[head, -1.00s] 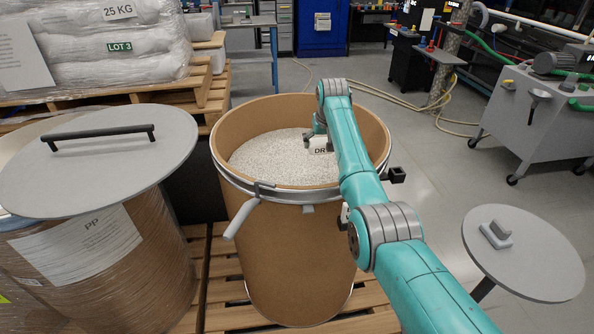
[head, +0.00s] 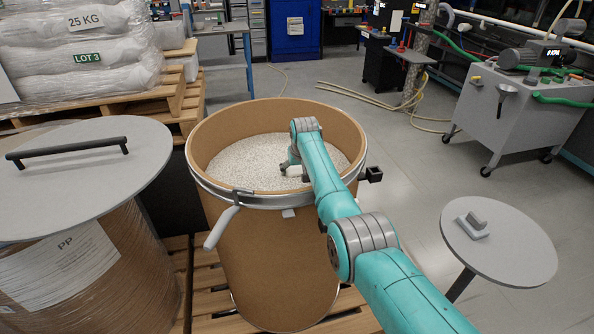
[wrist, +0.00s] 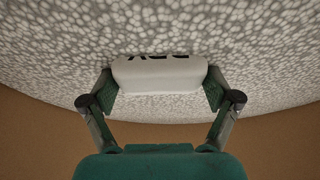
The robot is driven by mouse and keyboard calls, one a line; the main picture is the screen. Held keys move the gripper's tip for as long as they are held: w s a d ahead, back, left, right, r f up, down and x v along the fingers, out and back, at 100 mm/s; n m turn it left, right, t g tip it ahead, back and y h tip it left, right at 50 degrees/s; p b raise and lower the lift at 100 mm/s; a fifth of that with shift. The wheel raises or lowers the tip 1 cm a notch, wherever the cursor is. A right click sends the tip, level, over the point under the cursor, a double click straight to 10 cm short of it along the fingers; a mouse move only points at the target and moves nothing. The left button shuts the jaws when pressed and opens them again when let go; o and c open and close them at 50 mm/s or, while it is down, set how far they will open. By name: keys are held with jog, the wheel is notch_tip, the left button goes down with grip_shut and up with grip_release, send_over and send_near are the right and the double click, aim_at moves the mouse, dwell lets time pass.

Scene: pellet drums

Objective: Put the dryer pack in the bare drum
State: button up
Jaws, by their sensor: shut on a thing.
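The bare drum (head: 270,245) is plain brown board without wrap, open at the top, with pale pellets (head: 245,160) inside below its rim. My gripper (head: 290,168) is inside the drum's mouth, low over the pellets. In the wrist view my gripper (wrist: 160,88) is shut on the white dryer pack (wrist: 158,76), one finger at each end. Dark lettering shows upside down on the pack. In the head view my arm hides most of the pack. I cannot tell whether the pack touches the pellets.
A wrapped drum (head: 90,270) labelled PP stands at left, with a grey handled lid (head: 80,180) on top. A round grey stand (head: 510,250) with a small grey object is at right. White sacks (head: 85,60) are stacked behind left. A clamp lever (head: 222,228) sticks out from the bare drum's ring.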

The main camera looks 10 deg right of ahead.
jog(key=shift+f, duration=0.1)
jog(key=o, duration=1)
jog(key=shift+c, duration=0.2)
jog(key=shift+s+r, duration=0.15)
jog(key=shift+r, duration=0.55)
jog(key=v, duration=1)
jog(key=shift+s+r, duration=0.2)
jog(key=shift+r, duration=0.15)
